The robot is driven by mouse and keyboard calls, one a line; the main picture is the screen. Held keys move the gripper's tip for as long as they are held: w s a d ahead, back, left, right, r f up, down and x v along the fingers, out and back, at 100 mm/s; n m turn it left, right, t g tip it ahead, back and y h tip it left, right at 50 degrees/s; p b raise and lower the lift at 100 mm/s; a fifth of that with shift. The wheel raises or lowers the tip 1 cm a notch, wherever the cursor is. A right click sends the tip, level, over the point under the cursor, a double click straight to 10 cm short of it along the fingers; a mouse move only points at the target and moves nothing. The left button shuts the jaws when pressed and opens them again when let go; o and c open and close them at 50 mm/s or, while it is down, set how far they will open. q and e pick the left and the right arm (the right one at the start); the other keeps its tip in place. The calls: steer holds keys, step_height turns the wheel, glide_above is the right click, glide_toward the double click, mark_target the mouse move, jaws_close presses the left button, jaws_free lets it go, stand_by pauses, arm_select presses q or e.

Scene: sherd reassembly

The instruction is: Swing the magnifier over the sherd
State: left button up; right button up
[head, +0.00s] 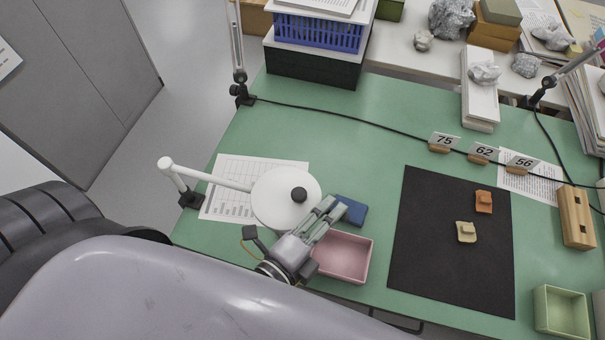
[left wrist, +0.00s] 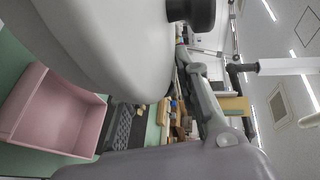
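The magnifier is a white round head (head: 268,202) with a black knob (head: 299,194) on a white jointed arm clamped at the table's left edge. It hangs over the left side of the table, away from the black mat. Two sherds lie on the mat: an orange one (head: 484,201) and a pale yellow one (head: 466,232). My left gripper (head: 332,211) is at the right rim of the head; I cannot tell whether it touches or how far its fingers are apart. In the left wrist view the white head (left wrist: 110,40) fills the upper left, very close. My right gripper is out of view.
A pink tray (head: 343,258) and a blue box (head: 351,211) sit beside my left gripper. The black mat (head: 430,255) lies to their right. Number cards (head: 482,151) and a cable run behind it. A green tray (head: 562,312) and a wooden block (head: 576,217) stand at right.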

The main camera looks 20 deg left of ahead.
arm_select(q)
steer(key=v, duration=1.2)
stand_by(0.3)
